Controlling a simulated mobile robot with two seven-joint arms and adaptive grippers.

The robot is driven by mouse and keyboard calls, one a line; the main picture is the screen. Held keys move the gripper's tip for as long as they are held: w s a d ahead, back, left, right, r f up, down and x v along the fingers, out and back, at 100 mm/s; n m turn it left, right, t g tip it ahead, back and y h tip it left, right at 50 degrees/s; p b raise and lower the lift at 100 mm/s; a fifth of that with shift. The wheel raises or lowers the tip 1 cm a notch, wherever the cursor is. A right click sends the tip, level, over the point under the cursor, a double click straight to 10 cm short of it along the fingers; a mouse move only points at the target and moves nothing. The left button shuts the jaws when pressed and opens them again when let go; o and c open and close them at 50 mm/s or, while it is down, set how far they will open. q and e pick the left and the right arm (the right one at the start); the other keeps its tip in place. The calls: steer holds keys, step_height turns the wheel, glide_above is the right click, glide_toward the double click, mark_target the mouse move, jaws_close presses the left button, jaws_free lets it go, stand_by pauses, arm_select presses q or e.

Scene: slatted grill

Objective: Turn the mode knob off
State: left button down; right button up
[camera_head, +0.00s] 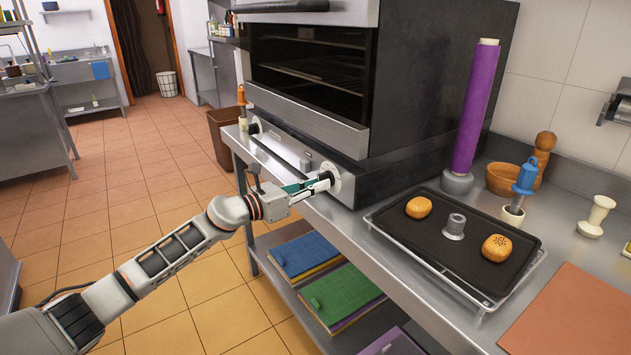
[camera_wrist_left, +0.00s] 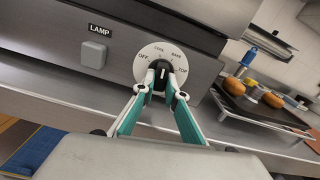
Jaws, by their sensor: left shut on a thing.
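The mode knob (camera_wrist_left: 160,68) is a black knob on a white round dial (camera_wrist_left: 143,62) on the oven's lower front panel. The knob's white mark points roughly upward, away from OFF. My left gripper (camera_wrist_left: 160,87) is shut on the knob, one fingertip on each side. In the head view the left gripper (camera_head: 324,182) reaches the white dial (camera_head: 332,174) from the left and hides most of the knob. My right gripper is not in view.
A square LAMP button (camera_wrist_left: 94,52) sits left of the dial. The oven (camera_head: 415,85) stands on a steel counter. A black tray (camera_head: 390,226) with two buns lies to the right.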

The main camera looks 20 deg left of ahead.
arm_select(q)
steer(key=n+p, duration=0.1)
steer(key=n, duration=0.2)
steer(key=shift+r+p, duration=0.35)
steer(key=shift+d+n+p, duration=0.1)
steer(key=shift+n+p, duration=0.45)
steer(key=shift+n, duration=0.25)
steer(key=n+p, duration=0.1)
steer(key=n, duration=0.1)
steer(key=shift+s+n+p, duration=0.1)
steer(key=shift+n+p, duration=0.3)
steer(key=n+p, duration=0.2)
steer(key=n, duration=0.1)
steer(key=shift+d+n, duration=0.1)
steer(key=shift+n, duration=0.3)
steer(key=shift+f+n+p, duration=0.1)
steer(key=shift+n+p, duration=0.3)
steer(key=c, duration=2)
jaws_free()
steer(key=shift+c, duration=0.2)
